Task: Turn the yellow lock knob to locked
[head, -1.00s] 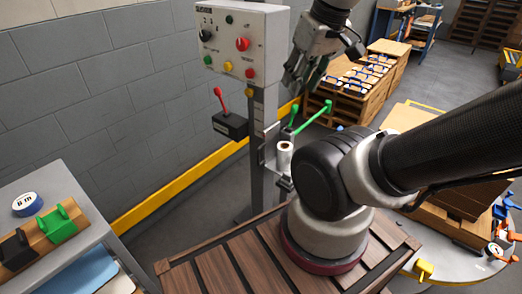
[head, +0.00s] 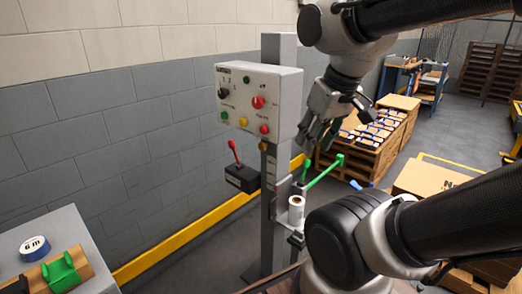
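The grey control box (head: 285,105) on a post carries a small round yellow control (head: 243,122) low on its front face. A smaller yellow piece (head: 263,146) shows on the post just under the box. I cannot tell which is the lock knob, or how either is turned. My gripper (head: 316,140) hangs fingers down to the right of the box, apart from it and from both yellow pieces. Its fingers look spread, with nothing between them.
The box also bears red, green and black controls. A red-handled lever box (head: 242,178), green levers (head: 325,171) and a white roll (head: 296,210) sit lower by the post. Wooden crates (head: 365,150) stand behind. A bench (head: 60,235) is at left; floor between is clear.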

